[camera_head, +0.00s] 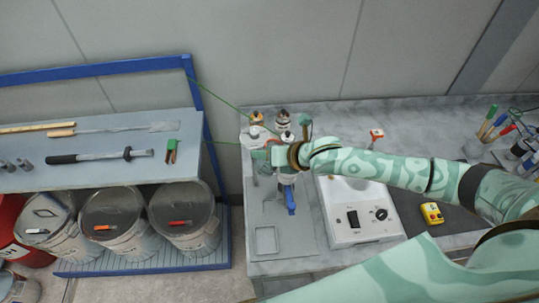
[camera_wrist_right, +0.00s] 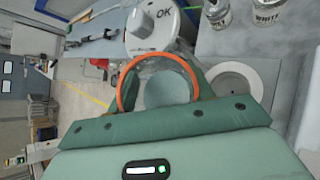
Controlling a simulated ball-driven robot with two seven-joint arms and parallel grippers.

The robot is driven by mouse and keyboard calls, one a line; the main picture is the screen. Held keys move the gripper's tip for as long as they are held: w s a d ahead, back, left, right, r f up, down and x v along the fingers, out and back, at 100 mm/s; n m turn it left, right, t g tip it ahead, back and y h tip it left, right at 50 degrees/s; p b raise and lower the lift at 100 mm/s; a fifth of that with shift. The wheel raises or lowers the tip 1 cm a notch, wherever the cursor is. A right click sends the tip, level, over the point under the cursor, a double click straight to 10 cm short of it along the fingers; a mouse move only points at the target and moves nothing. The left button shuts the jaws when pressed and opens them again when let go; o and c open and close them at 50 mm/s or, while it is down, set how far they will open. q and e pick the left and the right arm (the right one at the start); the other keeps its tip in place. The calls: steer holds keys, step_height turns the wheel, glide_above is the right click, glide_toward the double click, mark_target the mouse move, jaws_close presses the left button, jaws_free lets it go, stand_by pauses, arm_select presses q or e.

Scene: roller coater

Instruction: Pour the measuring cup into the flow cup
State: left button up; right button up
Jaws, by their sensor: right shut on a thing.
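My right gripper (camera_head: 265,155) is over the left end of the marble counter. In the right wrist view it is shut on the measuring cup (camera_wrist_right: 121,92), a clear cup with an orange rim. I look into the cup's mouth between the teal jaws; I cannot tell how full it is. In the head view the cup is mostly hidden by the hand. A pale round piece with a grey centre (camera_wrist_right: 236,88) stands just right of the cup in the wrist view; I cannot tell whether it is the flow cup. My left gripper is not in view.
Small bottles (camera_head: 282,121) stand behind the hand. A white round thing marked OK (camera_wrist_right: 152,28) is close by. A white device with a knob (camera_head: 358,226) and a yellow meter (camera_head: 432,213) are to the right. A grey shelf (camera_head: 100,150) with tools is left.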

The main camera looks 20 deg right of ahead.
steer(key=shift+a+f+m+y+b, duration=0.1)
steer(key=shift+f+m+y+b, duration=0.45)
steer(key=shift+b, duration=1.55)
steer(key=shift+a+f+m+y+b, duration=0.15)
steer(key=shift+m+y+b, duration=0.7)
steer(key=shift+b, duration=1.2)
steer(key=shift+d, duration=0.1)
steer(key=shift+s+r+y+b, duration=0.15)
steer(key=shift+y+b, duration=0.65)
steer(key=shift+b, duration=0.5)
steer(key=shift+d+r+m+t+y+b, duration=0.25)
steer(key=shift+r+m+y+b, duration=0.35)
steer(key=shift+b, duration=1.95)
